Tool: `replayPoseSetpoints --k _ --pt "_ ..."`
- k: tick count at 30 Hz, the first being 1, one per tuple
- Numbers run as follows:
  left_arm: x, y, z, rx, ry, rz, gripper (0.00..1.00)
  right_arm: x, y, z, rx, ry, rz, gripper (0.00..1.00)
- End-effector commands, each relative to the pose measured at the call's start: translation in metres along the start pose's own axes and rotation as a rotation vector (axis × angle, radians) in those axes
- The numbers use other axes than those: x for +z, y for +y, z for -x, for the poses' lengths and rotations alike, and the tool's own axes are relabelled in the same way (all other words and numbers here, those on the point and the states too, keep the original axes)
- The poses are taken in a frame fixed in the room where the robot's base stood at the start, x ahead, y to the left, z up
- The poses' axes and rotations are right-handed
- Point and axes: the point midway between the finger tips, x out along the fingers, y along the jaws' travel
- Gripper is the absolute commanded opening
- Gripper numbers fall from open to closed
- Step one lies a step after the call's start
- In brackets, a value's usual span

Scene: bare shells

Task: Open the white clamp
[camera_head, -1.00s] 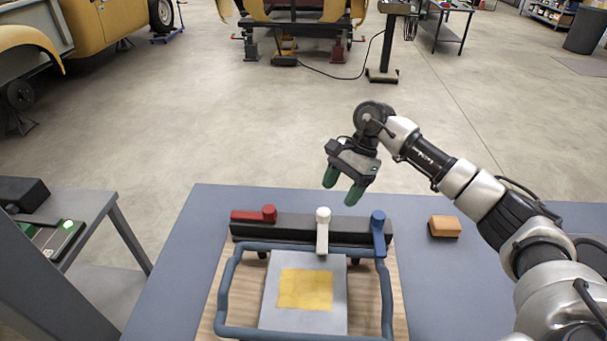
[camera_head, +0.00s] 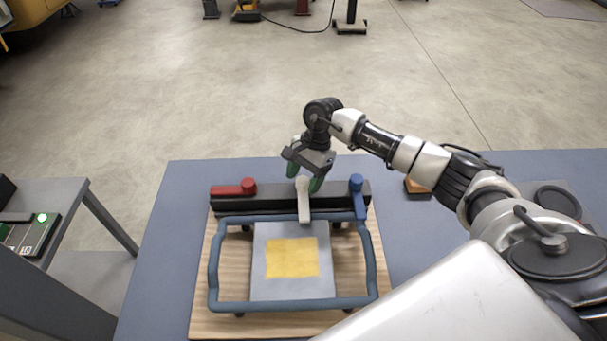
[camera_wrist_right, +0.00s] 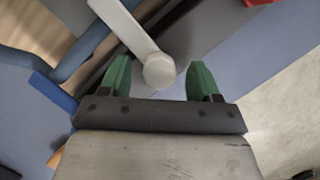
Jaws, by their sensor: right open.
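The white clamp (camera_head: 303,200) is a lever on a black bar (camera_head: 280,205). Its arm points toward the front, over the edge of a grey plate (camera_head: 262,286) with a yellow square. My right gripper (camera_head: 304,184) is at the clamp's knob end, with its green fingertips to either side of it. In the right wrist view the gripper (camera_wrist_right: 162,80) is open, and the white clamp (camera_wrist_right: 128,30) has its round knob between the fingers. I cannot tell whether a finger touches it. My left gripper is not in view.
A red clamp (camera_head: 232,189) lies sideways at the bar's left end, and a blue clamp (camera_head: 357,197) points forward at its right. A blue tubular frame (camera_head: 212,265) surrounds the plate. The table's left front is clear.

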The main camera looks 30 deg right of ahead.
Motion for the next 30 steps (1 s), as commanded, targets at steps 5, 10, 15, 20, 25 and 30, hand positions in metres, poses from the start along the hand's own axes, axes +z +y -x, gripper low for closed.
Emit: replayPoseSetpoints --k 5,10,15,20,25,30 --pt "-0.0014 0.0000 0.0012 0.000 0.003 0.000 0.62 -0.0001 0.0002 -0.0052 0.000 0.000 0.000 0.63" --pt "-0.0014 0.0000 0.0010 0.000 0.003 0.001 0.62 -0.0002 0.0001 -0.0051 0.000 0.000 0.000 0.63" --pt "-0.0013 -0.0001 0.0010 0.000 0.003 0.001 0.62 -0.0002 0.0001 -0.0048 0.000 0.000 0.000 0.37" --pt "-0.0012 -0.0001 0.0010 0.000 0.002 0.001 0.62 -0.0002 0.0001 -0.0046 0.000 0.000 0.000 0.12" --pt "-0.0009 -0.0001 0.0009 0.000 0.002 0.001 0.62 -0.0001 0.0000 -0.0045 0.000 0.000 -0.001 0.00" --pt "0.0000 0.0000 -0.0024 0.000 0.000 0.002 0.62 0.0014 -0.0022 -0.0059 -0.006 0.000 -0.011 0.00"
